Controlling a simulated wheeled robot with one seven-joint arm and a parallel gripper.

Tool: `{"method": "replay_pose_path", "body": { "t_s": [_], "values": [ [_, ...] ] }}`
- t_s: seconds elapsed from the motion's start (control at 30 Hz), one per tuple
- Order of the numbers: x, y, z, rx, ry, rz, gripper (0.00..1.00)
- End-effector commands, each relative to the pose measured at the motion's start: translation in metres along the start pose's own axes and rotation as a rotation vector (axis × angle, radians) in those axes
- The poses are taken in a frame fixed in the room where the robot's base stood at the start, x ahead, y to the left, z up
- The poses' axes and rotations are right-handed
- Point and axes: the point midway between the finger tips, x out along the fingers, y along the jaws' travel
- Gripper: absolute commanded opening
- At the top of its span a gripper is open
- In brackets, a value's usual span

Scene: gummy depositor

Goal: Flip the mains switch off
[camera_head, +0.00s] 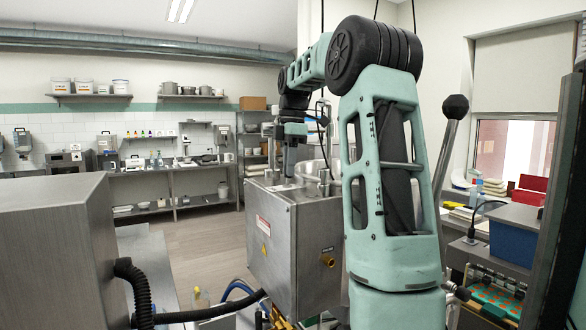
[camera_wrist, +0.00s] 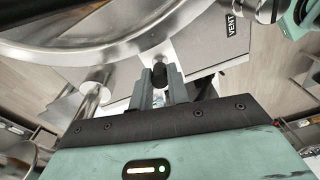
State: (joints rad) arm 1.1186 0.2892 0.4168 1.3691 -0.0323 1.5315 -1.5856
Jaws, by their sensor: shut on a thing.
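My gripper (camera_wrist: 161,84) is shut on a small dark rounded knob (camera_wrist: 159,70), which shows between the fingertips in the wrist view. I cannot tell for sure whether this knob is the mains switch; no readable label for it shows. In the head view my gripper (camera_head: 290,174) points down at the top of a brushed steel cabinet (camera_head: 292,245), beside a round steel vessel (camera_head: 313,170). The knob is too small or hidden to make out there, and which way it is set cannot be told.
The vessel's curved rim (camera_wrist: 95,52) passes close to my fingers in the wrist view. A plate marked VENT (camera_wrist: 205,35) lies to the right. A large steel housing (camera_head: 60,250) with a black hose (camera_head: 137,285) stands at left. Open floor (camera_head: 205,245) lies behind.

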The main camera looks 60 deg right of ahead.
Motion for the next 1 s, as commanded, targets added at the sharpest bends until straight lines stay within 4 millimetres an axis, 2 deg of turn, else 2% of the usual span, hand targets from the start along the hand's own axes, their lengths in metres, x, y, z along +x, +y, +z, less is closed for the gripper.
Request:
{"method": "replay_pose_path", "body": {
  "t_s": [0.13, 0.5, 1.0],
  "values": [
    [0.001, -0.002, -0.011, -0.006, -0.134, 0.028, 0.00],
    [0.005, -0.005, -0.025, -0.002, -0.414, 0.083, 0.00],
    [0.008, -0.006, -0.031, 0.004, -0.561, 0.112, 0.00]
  ]
}}
